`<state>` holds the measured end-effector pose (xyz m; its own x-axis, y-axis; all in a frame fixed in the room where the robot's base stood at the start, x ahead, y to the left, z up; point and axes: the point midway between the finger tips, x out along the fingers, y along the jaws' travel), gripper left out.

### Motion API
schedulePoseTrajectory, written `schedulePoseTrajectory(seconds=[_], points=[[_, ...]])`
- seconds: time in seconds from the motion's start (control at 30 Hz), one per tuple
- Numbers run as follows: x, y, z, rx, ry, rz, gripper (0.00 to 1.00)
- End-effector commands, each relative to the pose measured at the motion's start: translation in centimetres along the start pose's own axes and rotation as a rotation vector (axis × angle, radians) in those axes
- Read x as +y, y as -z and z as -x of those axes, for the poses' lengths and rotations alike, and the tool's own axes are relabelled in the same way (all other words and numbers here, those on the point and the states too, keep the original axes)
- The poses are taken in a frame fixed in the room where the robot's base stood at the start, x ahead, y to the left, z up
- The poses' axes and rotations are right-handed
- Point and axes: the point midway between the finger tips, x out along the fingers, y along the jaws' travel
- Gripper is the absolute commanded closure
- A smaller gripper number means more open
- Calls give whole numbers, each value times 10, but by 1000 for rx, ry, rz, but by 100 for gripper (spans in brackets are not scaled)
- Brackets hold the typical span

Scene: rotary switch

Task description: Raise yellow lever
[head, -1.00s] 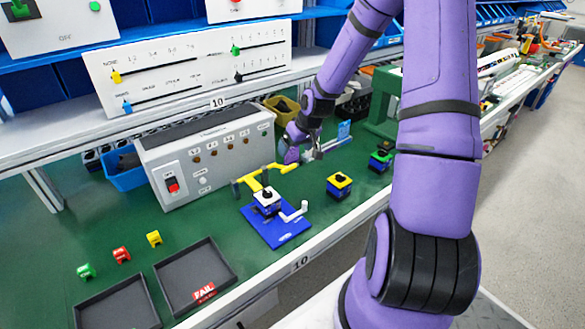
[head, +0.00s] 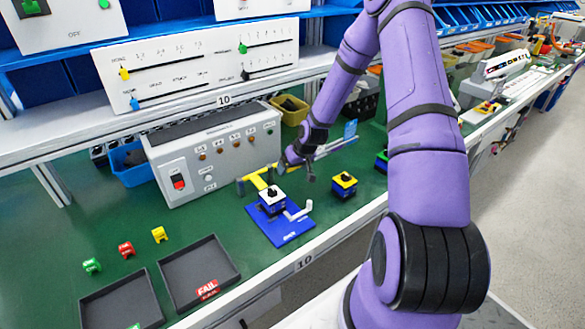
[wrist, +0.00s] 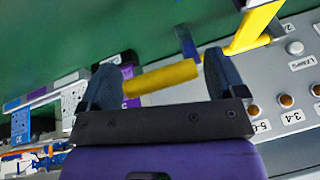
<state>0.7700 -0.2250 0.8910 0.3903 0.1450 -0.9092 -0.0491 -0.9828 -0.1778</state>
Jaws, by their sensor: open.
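The yellow lever (head: 258,181) stands on the green bench in front of the grey control box, partly hidden behind my gripper in the head view. My gripper (head: 297,170) is at the lever's right end. In the wrist view, the yellow lever bar (wrist: 162,77) lies crosswise between the two dark fingers of my gripper (wrist: 160,85). The fingers are open, one at each end of the visible bar. I cannot tell whether they touch it. A thicker yellow part (wrist: 258,25) shows beyond the right finger.
The grey control box (head: 225,155) stands behind the lever. A blue base with a white crank (head: 285,226) is in front of it, and a yellow-topped block (head: 344,184) is to the right. Dark trays (head: 172,272) lie at the front left.

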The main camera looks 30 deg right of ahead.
Motion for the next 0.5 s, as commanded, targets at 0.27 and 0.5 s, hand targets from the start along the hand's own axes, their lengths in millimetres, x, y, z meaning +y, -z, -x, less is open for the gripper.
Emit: schedulePoseTrajectory(seconds=[0.27, 0.5], points=[[0, 0, -6, 0, -1, 0, 11], [0, 0, -5, 0, -1, 1, 41]])
